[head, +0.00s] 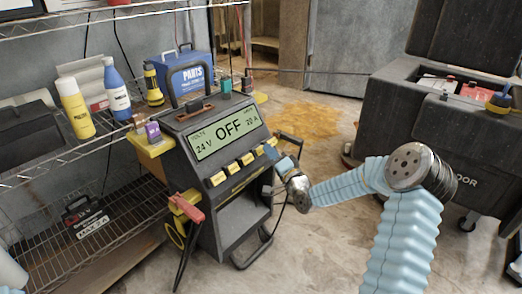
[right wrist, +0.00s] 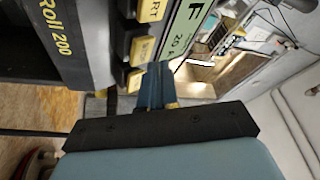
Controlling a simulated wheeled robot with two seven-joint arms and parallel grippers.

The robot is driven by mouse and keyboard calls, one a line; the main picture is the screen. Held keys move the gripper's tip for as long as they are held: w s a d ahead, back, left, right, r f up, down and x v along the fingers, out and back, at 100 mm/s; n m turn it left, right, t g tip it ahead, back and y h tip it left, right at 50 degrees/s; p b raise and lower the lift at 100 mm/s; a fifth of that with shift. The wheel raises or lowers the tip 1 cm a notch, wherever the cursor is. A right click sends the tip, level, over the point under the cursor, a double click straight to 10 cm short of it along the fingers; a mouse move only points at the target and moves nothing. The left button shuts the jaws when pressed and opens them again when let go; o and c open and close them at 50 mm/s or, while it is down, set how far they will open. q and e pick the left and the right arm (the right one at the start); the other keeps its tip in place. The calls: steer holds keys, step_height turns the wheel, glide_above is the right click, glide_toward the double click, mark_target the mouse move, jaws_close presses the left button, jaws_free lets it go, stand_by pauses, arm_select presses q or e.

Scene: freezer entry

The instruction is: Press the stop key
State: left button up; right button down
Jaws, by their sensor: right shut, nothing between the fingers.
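A dark grey charger (head: 240,190) stands upright on the floor, its display (head: 228,130) reading 24 V, OFF, 20 A. A row of yellow keys (head: 232,168) runs below the display; their labels are too small to read in the head view. In the right wrist view, one key (right wrist: 150,10) ends in "RT", and more yellow keys (right wrist: 143,48) sit beside it, labels unreadable. I cannot tell which is the stop key. My right gripper (head: 270,151) is shut and empty at the row's right end. Its fingertips (right wrist: 156,72) are close to the end key; contact is unclear. My left gripper is out of view.
A wire shelf (head: 110,165) with bottles and boxes stands left of the charger. A red clamp (head: 187,207) with cable hangs on the charger's front left. A large dark chest (head: 400,110) stands at right. Open floor lies between.

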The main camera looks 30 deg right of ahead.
stand_by(0.3)
steer(key=s+r, duration=0.1)
steer(key=s+d+p, duration=0.1)
steer(key=s+r+p, duration=0.1)
steer(key=s, duration=0.1)
steer(key=shift+d+r, duration=0.35)
stand_by(0.7)
steer(key=s+a+f+n+g+y+p, duration=0.1)
steer(key=s+a+f+n+g+p, duration=0.15)
steer(key=a+f+g, duration=0.45)
steer(key=s+a+f+n+g+y+p, duration=0.1)
steer(key=s+a+f+n+g+p, duration=0.15)
steer(key=a+f, duration=0.75)
steer(key=s+a+f+n+g+p, duration=0.1)
steer(key=s+a+f+g, duration=0.1)
steer(key=s, duration=0.5)
steer(key=s+a+f+n+g+p, duration=0.1)
steer(key=s+a+f+n+g, duration=0.1)
steer(key=s, duration=0.6)
steer(key=s+a+f+n+g+p, duration=0.2)
steer(key=s+a+f+g, duration=0.2)
steer(key=s, duration=0.4)
steer(key=shift+s+a+f+g, duration=0.2)
steer(key=shift+a+g, duration=0.7)
steer(key=shift+g, duration=0.05)
